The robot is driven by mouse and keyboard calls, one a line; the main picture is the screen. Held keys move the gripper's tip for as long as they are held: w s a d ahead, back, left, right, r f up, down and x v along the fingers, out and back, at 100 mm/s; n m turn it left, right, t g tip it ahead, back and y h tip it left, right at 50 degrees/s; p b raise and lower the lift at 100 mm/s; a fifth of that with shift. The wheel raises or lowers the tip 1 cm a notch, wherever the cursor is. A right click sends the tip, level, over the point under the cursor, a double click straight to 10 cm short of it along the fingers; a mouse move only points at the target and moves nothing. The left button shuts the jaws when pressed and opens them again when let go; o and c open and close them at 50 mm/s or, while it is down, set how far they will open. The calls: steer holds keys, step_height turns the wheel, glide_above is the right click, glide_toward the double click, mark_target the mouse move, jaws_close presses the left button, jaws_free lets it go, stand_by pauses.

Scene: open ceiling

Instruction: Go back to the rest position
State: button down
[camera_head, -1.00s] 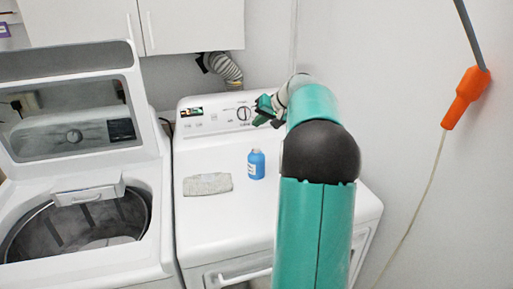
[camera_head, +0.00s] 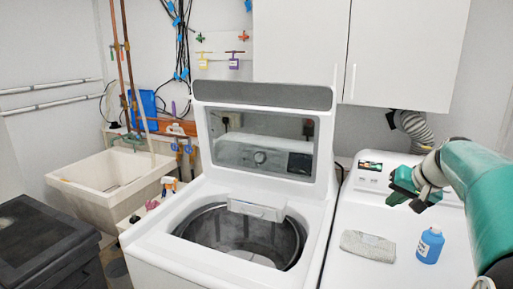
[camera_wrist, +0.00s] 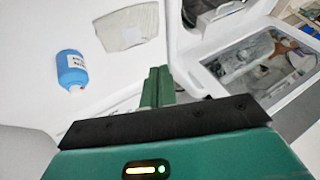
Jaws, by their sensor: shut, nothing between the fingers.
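My gripper (camera_head: 403,193) is green and hangs in the air above the back part of the white dryer (camera_head: 346,222), at the right of the head view. Its fingers are shut with nothing between them, as the wrist view shows them together (camera_wrist: 158,85). A blue bottle (camera_head: 429,245) with a white label stands upright on the dryer top, apart from the gripper. It also shows at the left of the wrist view (camera_wrist: 71,68). A folded grey cloth (camera_head: 368,246) lies flat left of the bottle. My green arm reaches in from the right edge.
The top-loading washer (camera_head: 160,236) stands left of the dryer with its lid (camera_head: 204,150) raised. A utility sink (camera_head: 80,185) and a black bin (camera_head: 40,235) are farther left. White cabinets (camera_head: 400,50) hang above, and a vent hose (camera_head: 413,127) runs behind the dryer.

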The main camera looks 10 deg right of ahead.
steer(key=s+a+f+n+g, duration=0.1)
steer(key=s+a+n, duration=0.1)
steer(key=s+a, duration=0.6)
steer(key=s+a+f+n, duration=0.1)
steer(key=s+a, duration=0.2)
steer(key=a, duration=0.8)
steer(key=s+a+f+n, duration=0.1)
steer(key=s+a+f, duration=0.2)
steer(key=s, duration=0.3)
steer(key=s+a+f+n+h, duration=0.1)
steer(key=s+a+f, duration=0.3)
steer(key=s, duration=0.2)
steer(key=shift+s+a+n, duration=0.2)
steer(key=shift+a+n, duration=0.1)
